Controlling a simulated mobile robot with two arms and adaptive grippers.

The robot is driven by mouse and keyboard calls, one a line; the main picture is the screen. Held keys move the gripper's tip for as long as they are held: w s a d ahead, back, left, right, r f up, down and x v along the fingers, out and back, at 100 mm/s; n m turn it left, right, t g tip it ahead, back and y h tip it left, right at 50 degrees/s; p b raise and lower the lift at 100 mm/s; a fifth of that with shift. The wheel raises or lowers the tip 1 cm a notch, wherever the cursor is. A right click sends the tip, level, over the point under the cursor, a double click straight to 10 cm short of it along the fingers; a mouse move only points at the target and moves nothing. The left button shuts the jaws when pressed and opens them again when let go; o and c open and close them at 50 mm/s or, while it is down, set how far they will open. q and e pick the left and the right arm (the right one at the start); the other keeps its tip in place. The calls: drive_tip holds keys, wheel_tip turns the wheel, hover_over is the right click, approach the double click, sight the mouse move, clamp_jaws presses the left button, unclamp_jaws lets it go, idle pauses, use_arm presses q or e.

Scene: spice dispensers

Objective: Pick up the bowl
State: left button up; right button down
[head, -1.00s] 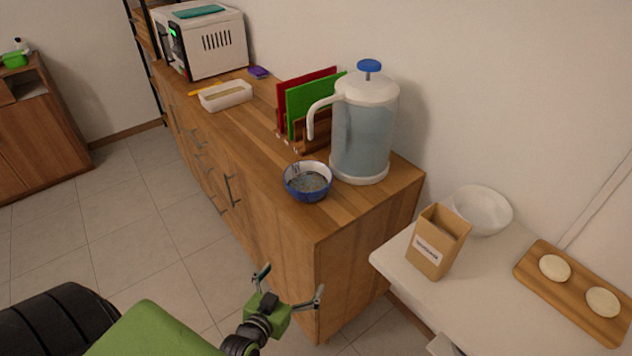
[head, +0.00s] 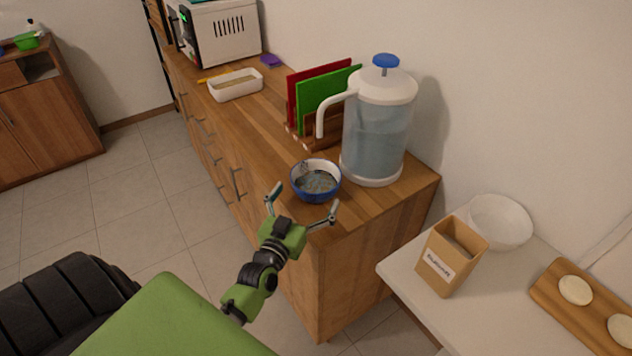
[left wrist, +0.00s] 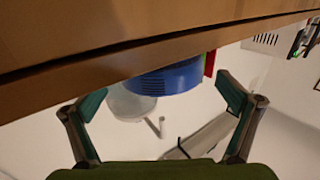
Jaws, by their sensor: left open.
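A blue bowl (head: 316,190) with a pale patterned inside stands upright on the wooden cabinet top, near its front edge. In the left wrist view, the blue bowl (left wrist: 170,78) shows beyond the cabinet edge, between the finger ends; that view looks upside down. My left gripper (head: 306,200) is open and empty, just in front of the bowl near the cabinet's front edge. Its spread fingers (left wrist: 163,90) also show in the left wrist view. I see no clear contact with the bowl. A second, white bowl (head: 500,222) stands on the white table at the right. My right gripper is out of view.
A water pitcher (head: 376,135) stands close behind the blue bowl. A rack with red and green boards (head: 328,98), a white tray (head: 236,90) and a white appliance (head: 215,32) are farther back. A cardboard box (head: 445,262) stands on the white table (head: 405,268).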

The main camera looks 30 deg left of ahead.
sight(316, 189)
use_arm(q)
drive_tip(key=shift+w+a+f, duration=0.15)
drive_tip(key=shift+w, duration=0.75)
drive_tip(key=shift+w+a, duration=0.15)
drive_tip(key=shift+w, duration=0.15)
drive_tip(key=w, duration=0.3)
drive_tip(key=shift+w+a+p, duration=0.25)
drive_tip(key=shift+a+p, duration=0.1)
drive_tip(key=shift+p, duration=0.05)
drive_tip(key=shift+w+a, duration=0.1)
drive_tip(key=shift+w, duration=0.3)
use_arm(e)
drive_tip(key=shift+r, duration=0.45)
use_arm(q)
drive_tip(key=shift+s, duration=0.1)
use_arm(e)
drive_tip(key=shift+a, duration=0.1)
use_arm(q)
drive_tip(key=c, duration=1.1)
drive_tip(key=shift+r, duration=0.2)
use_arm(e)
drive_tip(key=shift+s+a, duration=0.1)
